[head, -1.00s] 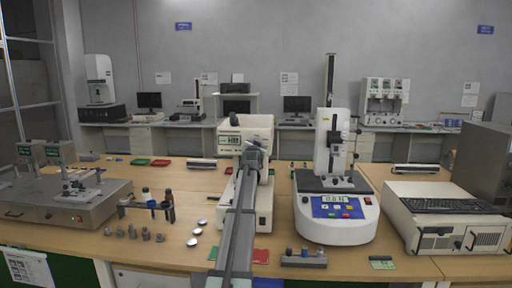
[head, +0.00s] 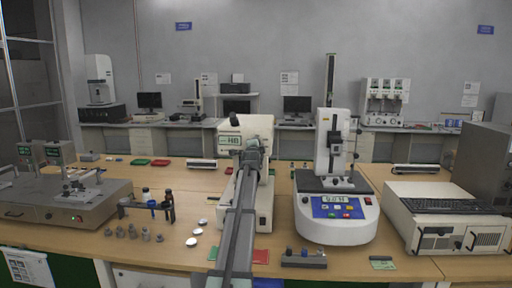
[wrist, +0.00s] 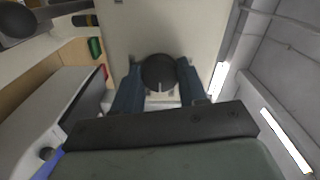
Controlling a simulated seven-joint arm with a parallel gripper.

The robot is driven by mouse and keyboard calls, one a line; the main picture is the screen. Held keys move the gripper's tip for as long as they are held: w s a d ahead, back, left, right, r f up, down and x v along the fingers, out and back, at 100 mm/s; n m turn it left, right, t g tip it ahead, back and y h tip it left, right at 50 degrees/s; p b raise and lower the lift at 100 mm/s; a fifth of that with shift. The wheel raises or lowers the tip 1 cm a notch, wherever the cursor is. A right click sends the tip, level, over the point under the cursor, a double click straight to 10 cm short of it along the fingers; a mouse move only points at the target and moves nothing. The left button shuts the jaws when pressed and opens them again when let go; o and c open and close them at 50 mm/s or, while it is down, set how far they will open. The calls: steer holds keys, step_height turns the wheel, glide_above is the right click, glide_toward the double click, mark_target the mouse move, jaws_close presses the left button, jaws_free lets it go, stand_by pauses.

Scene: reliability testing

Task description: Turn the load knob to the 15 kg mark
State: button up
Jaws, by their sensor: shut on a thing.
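The load knob (wrist: 158,72) is round and dark, with a white pointer line on its lower edge in the wrist view. It sits on the cream front of a tall tester (head: 262,130). My gripper (wrist: 157,80) is shut on the knob, with one blue-grey finger on each side. No 15 kg mark can be read in either view. In the head view my arm and wrist cover the knob and part of the tester's front.
A white force tester (head: 335,228) with a blue panel stands to the right, close to my arm. Loose weights (head: 132,232) and silver discs (head: 191,242) lie on the bench to the left. A small block with pegs (head: 304,260) is at the front edge.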

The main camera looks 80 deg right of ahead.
steer(key=m, duration=0.5)
steer(key=shift+m, duration=0.4)
steer(key=shift+s, duration=0.1)
stand_by(0.3)
steer(key=o, duration=1.1)
steer(key=shift+c, duration=0.2)
steer(key=shift+a, duration=0.1)
steer(key=a, duration=1.3)
steer(key=shift+a, duration=0.35)
